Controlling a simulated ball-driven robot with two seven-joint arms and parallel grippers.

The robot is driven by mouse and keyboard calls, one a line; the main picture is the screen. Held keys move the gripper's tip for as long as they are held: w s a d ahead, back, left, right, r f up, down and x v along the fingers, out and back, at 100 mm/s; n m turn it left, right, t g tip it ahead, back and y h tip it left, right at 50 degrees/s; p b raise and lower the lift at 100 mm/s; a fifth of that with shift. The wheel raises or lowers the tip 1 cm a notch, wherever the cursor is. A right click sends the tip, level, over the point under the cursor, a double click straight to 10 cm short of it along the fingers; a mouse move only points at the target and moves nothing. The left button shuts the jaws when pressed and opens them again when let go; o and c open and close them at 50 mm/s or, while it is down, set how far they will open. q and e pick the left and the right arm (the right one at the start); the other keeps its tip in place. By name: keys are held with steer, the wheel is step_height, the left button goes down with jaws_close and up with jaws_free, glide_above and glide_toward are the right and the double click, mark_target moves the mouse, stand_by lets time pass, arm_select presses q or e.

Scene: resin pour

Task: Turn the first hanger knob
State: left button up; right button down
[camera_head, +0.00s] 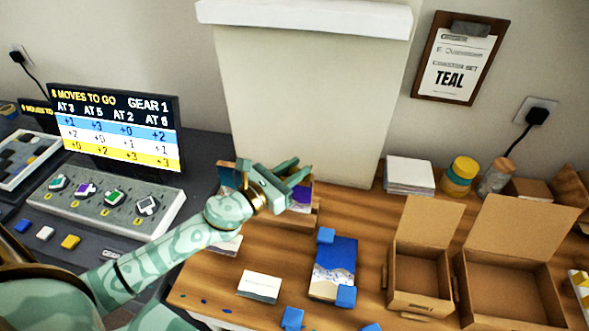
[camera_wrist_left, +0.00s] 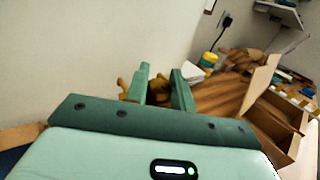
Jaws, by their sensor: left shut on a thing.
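My left gripper (camera_head: 296,174) reaches over the back left of the wooden table, in front of the pale panel. In the left wrist view my left gripper (camera_wrist_left: 164,84) has its two green fingers around a brass-brown thing (camera_wrist_left: 157,96), mostly hidden between them. It looks like a knob, but I cannot tell which one. In the head view the gripper hides this thing. Behind the fingers a wooden holder (camera_head: 309,218) and a purple piece (camera_head: 301,194) partly show. My right gripper is not in view.
A screen (camera_head: 118,130) reads "8 MOVES TO GO, GEAR 1" above a grey console (camera_head: 112,222) with several small knobs. Open cardboard boxes (camera_head: 420,272) stand at the right. A blue-and-white box (camera_head: 334,262) and a white card (camera_head: 260,285) lie nearer me.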

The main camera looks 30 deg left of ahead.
arm_select(q)
steer(key=o, duration=1)
steer(key=b+v, duration=0.4)
steer(key=v, duration=1.2)
steer(key=shift+s+b, duration=0.2)
steer(key=shift+b, duration=0.1)
steer(key=shift+f, duration=0.1)
